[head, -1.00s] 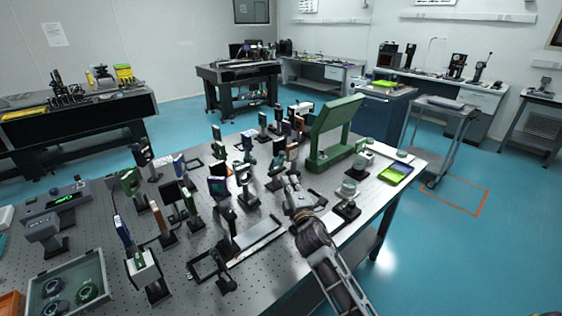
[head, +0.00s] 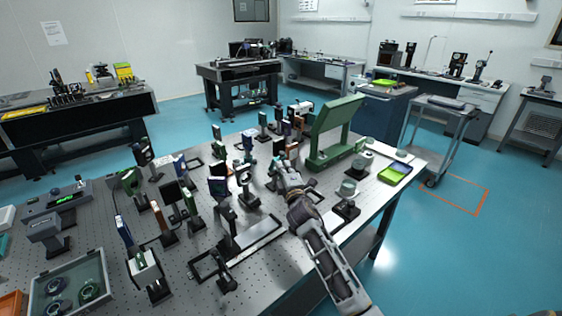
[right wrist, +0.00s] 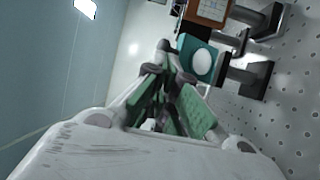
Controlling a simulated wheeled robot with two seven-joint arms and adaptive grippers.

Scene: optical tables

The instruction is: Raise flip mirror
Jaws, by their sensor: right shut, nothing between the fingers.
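My right gripper (head: 280,165) is shut and empty among the optic mounts toward the right of the near table. In the right wrist view its fingers (right wrist: 165,52) meet close beside a teal mount with a pale round face (right wrist: 201,63); I cannot tell whether they touch it. I cannot tell for sure which part is the flip mirror. A dark square frame (head: 197,267) lies low at the table's front, and another flat dark frame (head: 193,166) lies farther back. My gripper and forearm hide part of the table. My left gripper is not in view.
Several upright mounts crowd the table's middle. A large green frame (head: 313,150) stands behind my right gripper, and a mount with a pale round top (head: 347,188) stands to its right. A yellow-green tray (head: 394,173) lies near the right edge. A brown plate (right wrist: 212,10) is close in the wrist view.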

